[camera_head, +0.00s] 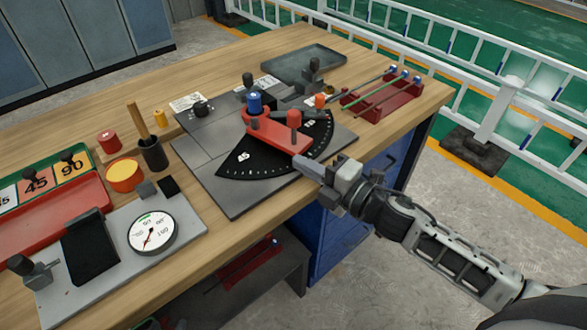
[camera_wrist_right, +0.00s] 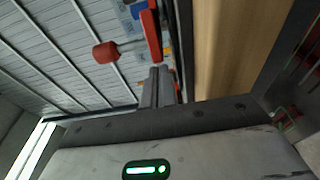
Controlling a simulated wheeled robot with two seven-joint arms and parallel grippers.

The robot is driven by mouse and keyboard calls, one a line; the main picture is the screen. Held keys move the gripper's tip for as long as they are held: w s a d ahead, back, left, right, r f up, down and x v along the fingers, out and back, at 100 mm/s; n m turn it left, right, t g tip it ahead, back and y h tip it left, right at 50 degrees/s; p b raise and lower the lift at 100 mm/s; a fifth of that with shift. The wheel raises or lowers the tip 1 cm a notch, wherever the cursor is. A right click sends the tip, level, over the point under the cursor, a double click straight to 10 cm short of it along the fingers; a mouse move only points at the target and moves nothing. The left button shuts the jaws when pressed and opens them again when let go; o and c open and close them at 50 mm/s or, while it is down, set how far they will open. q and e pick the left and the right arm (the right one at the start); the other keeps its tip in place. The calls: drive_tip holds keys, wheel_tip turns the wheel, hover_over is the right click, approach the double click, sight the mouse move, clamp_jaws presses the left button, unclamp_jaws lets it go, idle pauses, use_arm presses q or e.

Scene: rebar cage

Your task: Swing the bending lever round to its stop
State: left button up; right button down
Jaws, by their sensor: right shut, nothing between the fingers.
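The bending lever is a red arm (camera_head: 278,135) with an upright red handle (camera_head: 293,120), lying over a black angle scale (camera_head: 245,160) on a grey bender plate (camera_head: 225,195). A blue knob (camera_head: 254,102) stands near its far end. My right gripper (camera_head: 300,162) is shut and empty, its fingertips just in front of the lever's near end; I cannot tell whether they touch it. In the right wrist view the shut fingers (camera_wrist_right: 158,88) point towards the red lever (camera_wrist_right: 151,35), with the red handle (camera_wrist_right: 106,52) to the left. My left gripper is not in view.
A red rack (camera_head: 385,102) with rods stands right of the bender, a grey tray (camera_head: 303,60) behind it. A dial gauge (camera_head: 152,233), a dark cup (camera_head: 153,155) and a red tray (camera_head: 60,220) are at the left. The wooden bench's front edge passes under my right gripper.

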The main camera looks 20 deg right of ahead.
sight(338, 148)
drive_tip(key=w+d, duration=0.1)
drive_tip(key=d, duration=0.1)
drive_tip(key=w+d+b, duration=0.1)
drive_tip(key=d, duration=0.2)
drive_tip(key=w+d, duration=0.2)
drive_tip(key=d, duration=0.1)
drive_tip(key=shift+d, duration=0.1)
drive_tip(key=shift+w+d, duration=0.35)
drive_tip(key=shift+d, duration=0.1)
use_arm(q)
drive_tip(key=shift+d+f+b, duration=0.15)
drive_tip(key=shift+f+b, duration=0.15)
drive_tip(key=shift+f, duration=0.1)
use_arm(e)
drive_tip(key=shift+w+d, duration=0.25)
idle(0.5)
idle(0.4)
